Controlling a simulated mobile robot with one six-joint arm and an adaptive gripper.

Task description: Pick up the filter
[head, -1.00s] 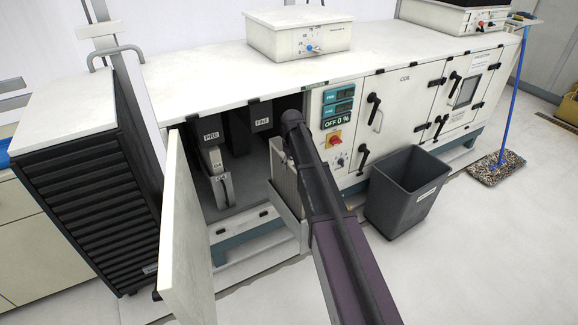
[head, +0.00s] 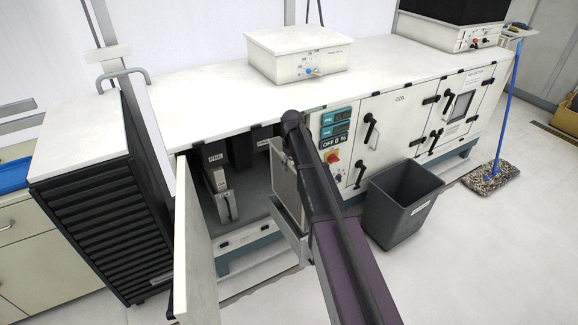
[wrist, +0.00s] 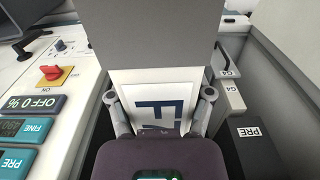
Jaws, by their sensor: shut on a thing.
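My gripper (wrist: 161,97) is shut on a pale panel-shaped filter (wrist: 160,88) with a large dark letter marking. One finger is on each side of it in the wrist view. A plain grey face rises above the marked part. In the head view the held filter (head: 284,172) is partly hidden behind my arm, in front of the open cabinet bay. Its lower part looks like a pale tray-like edge; I cannot tell its full shape. Two other pale filters marked G4 (wrist: 235,97) stand to the right in the wrist view, and left inside the bay (head: 227,205) in the head view.
The open cabinet door (head: 192,245) stands left of the bay. A control panel (head: 336,135) with a red switch is right of the bay. A grey bin (head: 400,205) stands on the floor close right of my arm. A black-slatted unit (head: 105,205) is far left.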

